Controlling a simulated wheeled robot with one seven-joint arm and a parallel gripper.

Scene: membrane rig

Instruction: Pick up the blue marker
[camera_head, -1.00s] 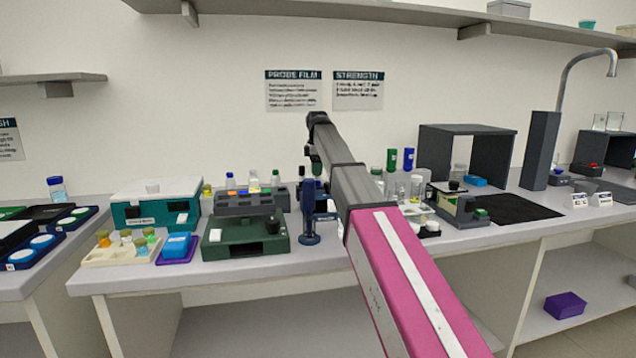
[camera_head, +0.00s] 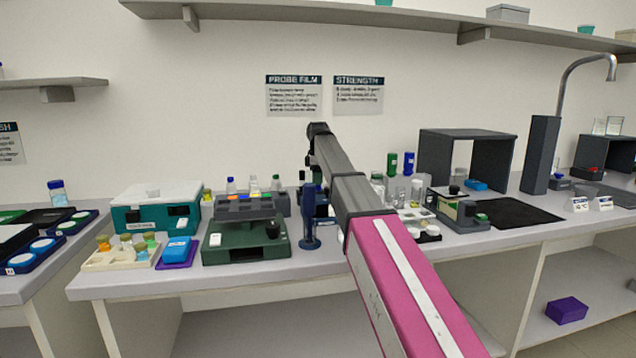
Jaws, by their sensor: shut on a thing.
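My arm reaches over the bench, and its dark end bends down near the middle of the bench. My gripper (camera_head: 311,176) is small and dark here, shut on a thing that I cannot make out. Just below it an upright dark-blue thing with a round foot (camera_head: 310,222) stands at the bench's front. I cannot tell whether this is part of a stand or the blue marker. Farther right, a blue-topped upright thing (camera_head: 409,162) stands beside a green-topped one (camera_head: 392,163), apart from my gripper. No blue marker can be named for certain.
A green device with a grey rack (camera_head: 245,243) stands just left of my gripper. A teal box (camera_head: 157,206), a cream tray of small jars (camera_head: 112,262) and a blue box (camera_head: 177,249) are farther left. A dark open-fronted box (camera_head: 465,137) and black mat (camera_head: 515,213) are right.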

